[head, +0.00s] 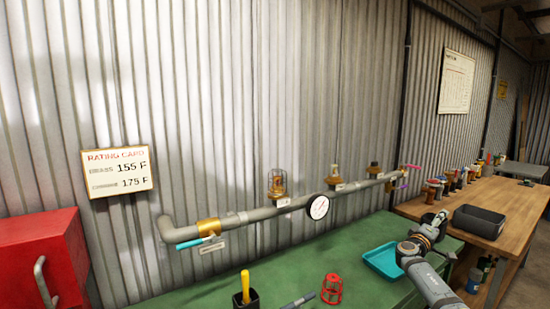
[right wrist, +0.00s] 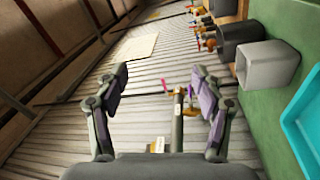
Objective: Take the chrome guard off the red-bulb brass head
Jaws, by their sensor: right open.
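A brass head inside a wire guard (head: 277,183) stands upright on the grey pipe (head: 255,214), left of the round gauge. The guard is around the head; the bulb inside looks orange-red but is too small to be sure. My right gripper (head: 434,221) is over the far right of the green bench, well away from the guard. In the right wrist view its fingers (right wrist: 160,86) are wide apart and empty, with the pipe end beyond them. My left gripper is not seen.
A red cage (head: 332,289) and a black cup with a yellow-handled tool (head: 245,290) stand on the green bench (head: 200,294). A teal tray (head: 381,262) lies beside my right arm. The gauge (head: 318,207) sticks out from the pipe. A wooden bench (head: 505,204) holds a dark bin (head: 479,221).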

